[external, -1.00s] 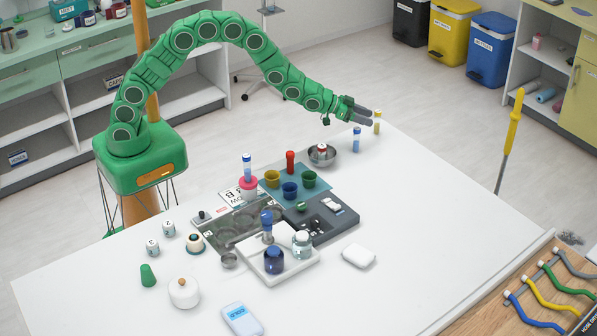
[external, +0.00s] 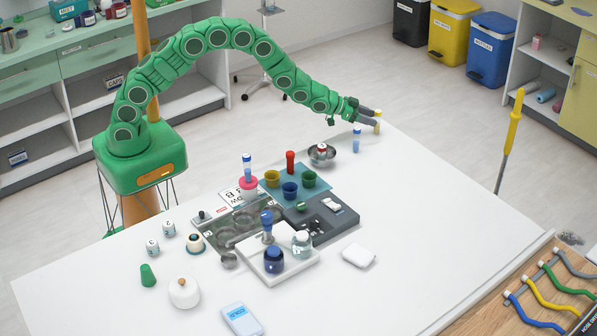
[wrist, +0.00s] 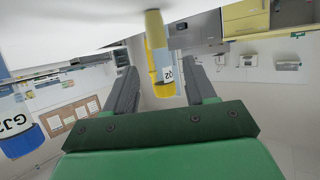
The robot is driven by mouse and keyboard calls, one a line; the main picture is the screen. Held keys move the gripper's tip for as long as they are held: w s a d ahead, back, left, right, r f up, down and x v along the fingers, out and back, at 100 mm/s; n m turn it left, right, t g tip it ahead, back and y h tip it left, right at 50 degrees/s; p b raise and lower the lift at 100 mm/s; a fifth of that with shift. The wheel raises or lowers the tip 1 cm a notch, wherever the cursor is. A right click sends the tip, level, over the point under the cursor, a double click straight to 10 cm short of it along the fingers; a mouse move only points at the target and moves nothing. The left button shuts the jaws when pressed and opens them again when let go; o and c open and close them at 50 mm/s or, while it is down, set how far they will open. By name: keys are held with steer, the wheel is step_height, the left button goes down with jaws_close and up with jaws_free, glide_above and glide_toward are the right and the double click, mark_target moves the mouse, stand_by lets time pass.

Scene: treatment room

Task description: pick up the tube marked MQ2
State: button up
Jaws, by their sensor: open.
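A tube with yellow ends and a pale label (wrist: 160,55) hangs from the top of the wrist view, where the picture is upside down. Its label shows "Q2"; the rest is turned out of sight. My gripper (wrist: 161,72) is open, with one finger on each side of this tube and gaps showing. In the external view, my gripper (external: 371,116) is at the far corner of the white table, its fingers partly hiding the yellow tube (external: 377,128). A blue-and-white tube (external: 357,140) stands close by; a blue tube marked "GJ2" (wrist: 22,140) shows in the wrist view.
A metal bowl (external: 321,155) with a small red-and-white item stands in front of the tubes. Coloured cups on a teal mat (external: 272,195), a red tube (external: 290,162) and a dark tray (external: 335,222) lie nearer. The table's right side is largely clear.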

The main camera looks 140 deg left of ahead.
mark_target(379, 111)
steer(key=shift+x, duration=1.9)
steer(key=shift+r, duration=0.1)
jaws_close()
steer(key=shift+r, duration=0.1)
steer(key=shift+r, duration=0.25)
step_height(379, 111, up, 3)
steer(key=shift+s+d+r, duration=0.1)
steer(key=shift+s, duration=0.05)
steer(key=w+r+v, duration=0.1)
steer(key=r+v, duration=0.2)
steer(key=v, duration=1.3)
steer(key=shift+w, duration=0.4)
